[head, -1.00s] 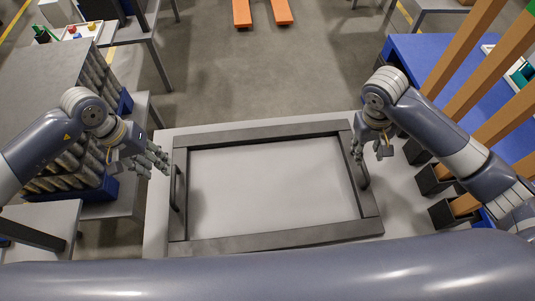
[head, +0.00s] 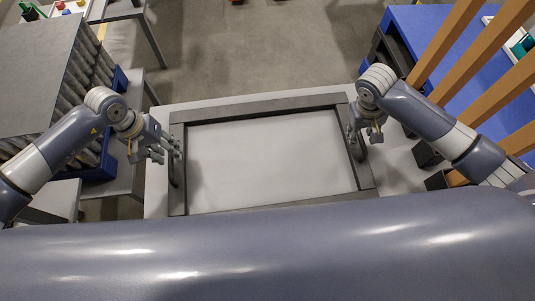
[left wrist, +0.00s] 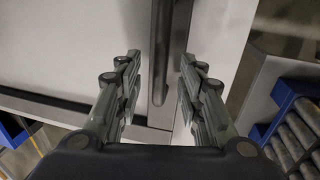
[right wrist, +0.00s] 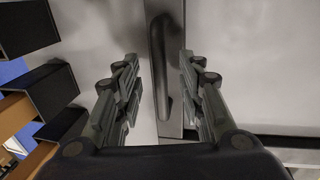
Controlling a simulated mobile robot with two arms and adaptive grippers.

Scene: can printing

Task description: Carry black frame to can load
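The black frame (head: 265,103) lies flat on a light grey table (head: 156,190), its middle open to the tabletop. It has a bar handle on its left side and one on its right side. My left gripper (head: 176,150) is open at the left handle; in the left wrist view that handle (left wrist: 160,60) runs between the spread fingers (left wrist: 158,85). My right gripper (head: 352,132) is open at the right handle; in the right wrist view that handle (right wrist: 159,70) lies between the spread fingers (right wrist: 157,85). Neither gripper visibly touches its handle.
A rack of stacked cylinders (head: 98,80) stands on a grey table at left. A blue table (head: 420,30) with slanted orange beams (head: 480,75) in dark holders stands at right. Open floor (head: 250,50) lies beyond the frame's table. The can load is not clearly identifiable.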

